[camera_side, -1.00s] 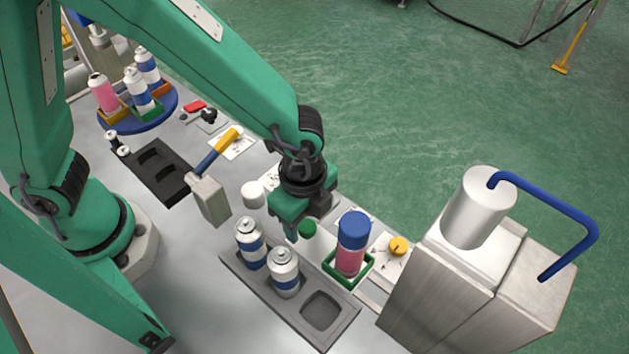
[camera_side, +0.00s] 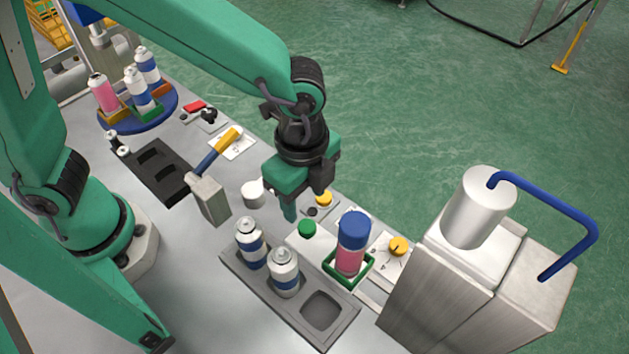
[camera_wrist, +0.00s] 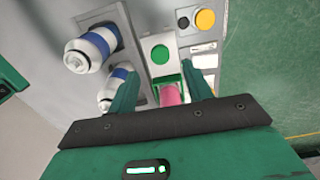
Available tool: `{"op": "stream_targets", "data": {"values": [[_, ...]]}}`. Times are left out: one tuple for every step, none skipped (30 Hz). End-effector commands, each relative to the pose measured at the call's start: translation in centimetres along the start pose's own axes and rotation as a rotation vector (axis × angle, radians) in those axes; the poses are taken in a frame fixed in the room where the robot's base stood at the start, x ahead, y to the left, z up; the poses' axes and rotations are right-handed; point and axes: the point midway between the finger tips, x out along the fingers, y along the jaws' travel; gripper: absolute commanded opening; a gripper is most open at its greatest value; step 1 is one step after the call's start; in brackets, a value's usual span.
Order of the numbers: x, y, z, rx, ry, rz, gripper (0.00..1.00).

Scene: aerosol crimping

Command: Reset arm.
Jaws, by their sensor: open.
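My gripper (camera_side: 305,205) is open and empty, with its green fingers pointing down above the bench near the green button (camera_side: 307,229). In the wrist view the two fingers (camera_wrist: 163,80) are apart, with the green button (camera_wrist: 160,54) and part of a pink can (camera_wrist: 171,95) showing between them. That pink can with a blue cap (camera_side: 350,245) stands upright in a green square holder (camera_side: 366,274). Two white and blue cans, a rear one (camera_side: 249,240) and a front one (camera_side: 285,270), stand in a grey tray (camera_side: 345,318) whose right pocket is empty.
A metal machine (camera_side: 440,270) with a blue bent handle (camera_side: 570,205) stands at the right. A lever with a yellow grip (camera_side: 229,137) rises left of my gripper. A blue turntable (camera_side: 125,127) holds several cans at the far left. Yellow knobs (camera_side: 398,246) sit on the bench.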

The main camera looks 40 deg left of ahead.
Motion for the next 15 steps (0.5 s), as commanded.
{"op": "stream_targets", "data": {"values": [[-0.45, -0.03, 0.0, 0.0, 0.001, -0.001, 0.5], [-0.61, -0.02, 0.01, 0.0, 0.001, -0.001, 0.5], [-0.77, -0.02, 0.01, 0.0, 0.001, -0.001, 0.5], [-0.85, -0.01, 0.02, 0.0, 0.001, -0.001, 0.5], [-0.91, -0.01, 0.03, -0.001, 0.0, 0.0, 0.5], [-0.95, 0.0, 0.03, -0.001, 0.0, 0.0, 0.5], [-0.97, 0.01, 0.04, -0.001, 0.0, 0.0, 0.5], [-0.97, 0.01, 0.04, 0.0, 0.0, 0.0, 0.5], [-0.97, 0.01, 0.04, 0.0, 0.0, 0.0, 0.5], [-0.96, 0.01, 0.04, 0.0, 0.0, 0.0, 0.5], [-0.96, 0.01, 0.04, 0.0, 0.0, 0.0, 0.5], [-0.96, 0.01, 0.04, 0.0, 0.0, 0.0, 0.5], [-0.95, 0.01, 0.04, 0.0, 0.0, 0.0, 0.5], [-0.96, 0.01, 0.05, -0.001, 0.0, 0.0, 0.5], [-0.99, -0.01, 0.08, -0.003, 0.0, 0.0, 0.5]]}}
